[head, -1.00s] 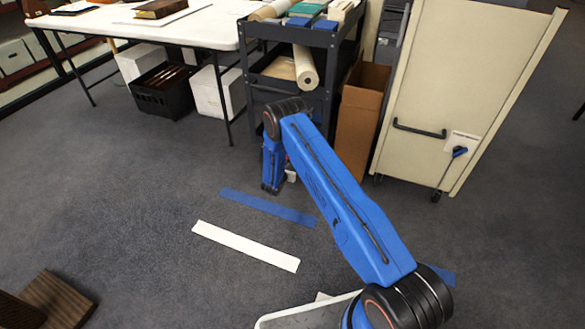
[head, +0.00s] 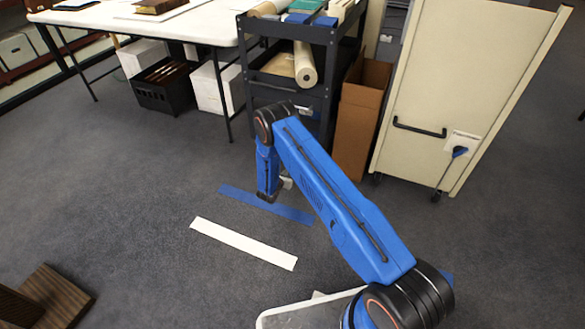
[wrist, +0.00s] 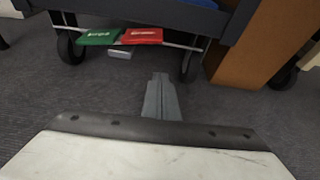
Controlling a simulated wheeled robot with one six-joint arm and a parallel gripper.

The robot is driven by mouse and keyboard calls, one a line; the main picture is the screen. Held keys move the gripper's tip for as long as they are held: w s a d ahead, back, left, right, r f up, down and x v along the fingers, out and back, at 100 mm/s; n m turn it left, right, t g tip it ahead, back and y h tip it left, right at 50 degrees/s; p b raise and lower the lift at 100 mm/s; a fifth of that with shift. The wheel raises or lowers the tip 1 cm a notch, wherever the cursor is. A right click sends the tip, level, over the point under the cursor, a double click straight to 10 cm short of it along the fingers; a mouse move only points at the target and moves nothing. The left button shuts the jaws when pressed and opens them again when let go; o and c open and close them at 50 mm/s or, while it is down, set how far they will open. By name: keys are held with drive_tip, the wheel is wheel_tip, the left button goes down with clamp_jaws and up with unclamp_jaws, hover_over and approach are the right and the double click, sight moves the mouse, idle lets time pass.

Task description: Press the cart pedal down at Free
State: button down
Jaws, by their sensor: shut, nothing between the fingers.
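The cart (head: 294,95) is a dark utility cart with shelves, in the middle of the head view. Its pedal shows in the wrist view as a green pad (wrist: 99,36) on the left and a red pad (wrist: 142,36) on the right, on a thin bar between two casters. Both pads carry white lettering too small to read surely, so I cannot tell which says Free. My gripper (wrist: 161,82) is shut and empty, below and slightly right of the red pad in the wrist view, apparently apart from it. In the head view my arm hides the pedal.
A brown cardboard box (head: 360,120) stands right of the cart, with its lower part also in the wrist view (wrist: 262,45). A cream cabinet (head: 440,90) stands farther right. A white table (head: 190,32) is at left. Blue (head: 265,204) and white (head: 243,243) strips lie on open carpet.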

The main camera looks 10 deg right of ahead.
drive_tip(key=v, duration=0.6)
drive_tip(key=shift+w+a+r, duration=0.1)
drive_tip(key=shift+a, duration=0.05)
